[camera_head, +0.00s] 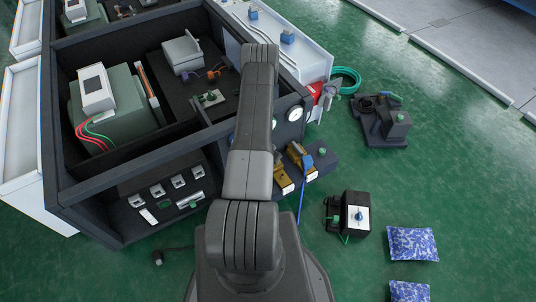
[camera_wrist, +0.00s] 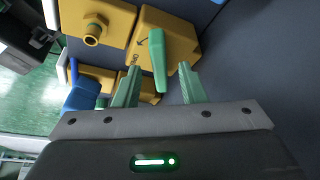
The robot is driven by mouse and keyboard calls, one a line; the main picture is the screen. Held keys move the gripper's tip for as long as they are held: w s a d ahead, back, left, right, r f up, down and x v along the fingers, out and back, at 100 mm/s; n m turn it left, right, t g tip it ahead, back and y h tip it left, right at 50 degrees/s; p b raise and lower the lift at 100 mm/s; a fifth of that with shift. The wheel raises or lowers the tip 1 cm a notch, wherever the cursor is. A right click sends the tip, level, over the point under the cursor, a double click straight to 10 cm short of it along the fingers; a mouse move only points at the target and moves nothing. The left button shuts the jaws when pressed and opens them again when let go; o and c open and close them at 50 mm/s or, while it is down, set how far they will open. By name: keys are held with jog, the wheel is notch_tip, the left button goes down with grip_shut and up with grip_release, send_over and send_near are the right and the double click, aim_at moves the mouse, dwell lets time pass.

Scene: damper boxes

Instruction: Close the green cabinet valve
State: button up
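The green valve handle (camera_wrist: 158,58) is a flat lever on a yellow valve block (camera_wrist: 180,28) in the wrist view. The block carries a dark curved arrow and small lettering. My gripper (camera_wrist: 160,68) is open, with its two green fingers on either side of the lever's lower end. Gaps show between lever and fingers. In the head view, my arm covers the gripper and the green lever. The dark cabinet (camera_head: 107,181) fills the left of that view, with yellow valve blocks (camera_head: 283,183) at its right side.
A blue handle (camera_wrist: 84,97) and a second yellow block with a brass fitting (camera_wrist: 95,28) lie left of my gripper. On the green floor to the right are a black box with a blue knob (camera_head: 357,214), a dark device (camera_head: 382,122) and blue patterned bags (camera_head: 412,243).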

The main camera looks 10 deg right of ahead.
jog(key=p+v, duration=0.1)
jog(key=v, duration=1)
jog(key=shift+r, duration=0.35)
jog(key=shift+s, duration=0.1)
